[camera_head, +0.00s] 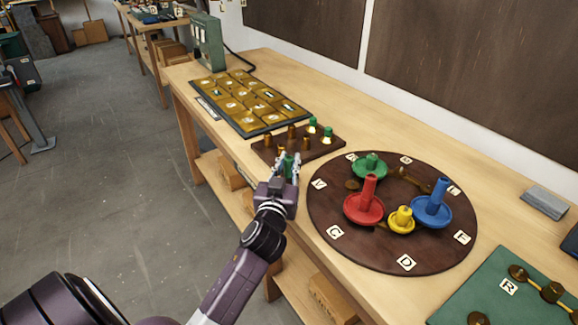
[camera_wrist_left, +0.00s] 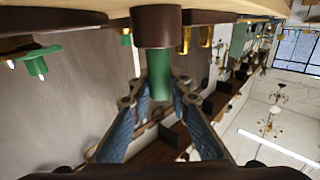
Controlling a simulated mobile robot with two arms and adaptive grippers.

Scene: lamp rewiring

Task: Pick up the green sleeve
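A green sleeve (camera_wrist_left: 160,78) shows between the fingers of my left gripper (camera_wrist_left: 160,98) in the left wrist view, with a narrow gap visible on each side. A wider brown piece (camera_wrist_left: 156,25) adjoins the sleeve in that view. In the head view, my left gripper (camera_head: 287,168) is at the near edge of a small brown board (camera_head: 300,151), fingers apart, with green (camera_head: 290,160) between them. The right gripper is in neither view.
A round brown board (camera_head: 330,213) with red, blue, yellow and green dished pieces lies right of my gripper. A dark tray (camera_head: 247,131) of gold squares is behind left. A green mat (camera_head: 480,287) lies at the lower right. Brown posts (camera_head: 280,144) stand close to my gripper.

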